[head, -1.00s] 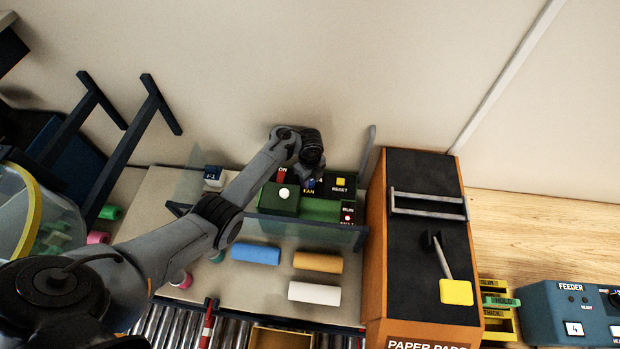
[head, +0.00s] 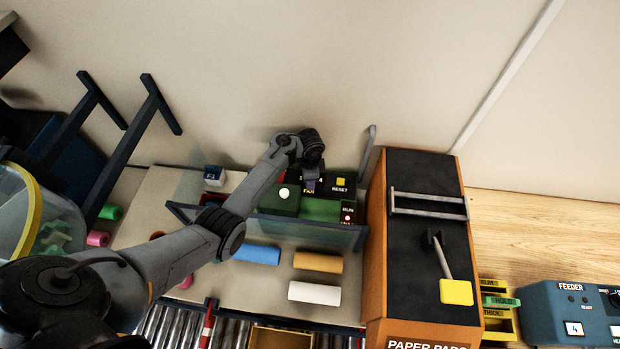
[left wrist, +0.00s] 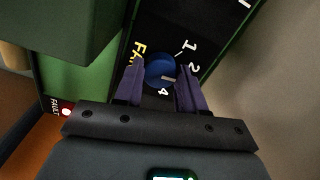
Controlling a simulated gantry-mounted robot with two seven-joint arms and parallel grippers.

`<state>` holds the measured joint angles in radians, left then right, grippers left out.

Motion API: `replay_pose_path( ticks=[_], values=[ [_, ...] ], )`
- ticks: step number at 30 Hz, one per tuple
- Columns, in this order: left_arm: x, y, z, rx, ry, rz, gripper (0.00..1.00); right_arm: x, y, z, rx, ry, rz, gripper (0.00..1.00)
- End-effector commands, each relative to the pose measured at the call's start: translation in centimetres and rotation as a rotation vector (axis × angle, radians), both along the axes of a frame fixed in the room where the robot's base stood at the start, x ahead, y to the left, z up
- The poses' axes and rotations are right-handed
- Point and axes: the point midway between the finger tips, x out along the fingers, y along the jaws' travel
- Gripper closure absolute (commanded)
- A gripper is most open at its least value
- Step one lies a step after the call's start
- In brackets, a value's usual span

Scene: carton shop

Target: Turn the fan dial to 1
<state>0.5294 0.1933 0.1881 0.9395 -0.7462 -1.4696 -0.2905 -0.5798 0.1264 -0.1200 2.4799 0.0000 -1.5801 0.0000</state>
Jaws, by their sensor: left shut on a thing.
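The fan dial (left wrist: 160,70) is a round blue knob on a black panel (left wrist: 218,22). The numbers 1, 2 and 4 show around it in the left wrist view. My left gripper (left wrist: 160,85) has its purple fingers on either side of the dial, shut on it. A short white line lies between the dial and the 1, and a pale mark shows on the knob's lower right; I cannot tell which is the pointer. The 3 does not show. In the head view my left gripper (head: 310,186) is at the panel below the FAN label, largely covering the dial.
A green box with a white button (head: 284,193) stands left of the dial. A yellow RESET button (head: 340,182) is to the right. A clear guard (head: 300,230) runs in front. The orange paper pads cabinet (head: 376,250) stands at the right.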

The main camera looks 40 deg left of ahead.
Motion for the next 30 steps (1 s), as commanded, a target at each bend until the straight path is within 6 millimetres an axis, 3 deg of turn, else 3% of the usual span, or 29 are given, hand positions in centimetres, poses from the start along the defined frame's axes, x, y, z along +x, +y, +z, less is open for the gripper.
replay_pose_path(
  ticks=[21, 30],
  values=[
    [0.09, -0.11, 0.16, -0.001, -0.001, 0.669, 0.91, 0.00, 0.23, 0.06, 0.009, 0.000, -0.006, 1.00],
    [0.09, -0.10, 0.15, -0.001, 0.000, 0.870, 0.91, 0.00, 0.24, 0.06, 0.010, 0.001, -0.006, 1.00]
  ],
)
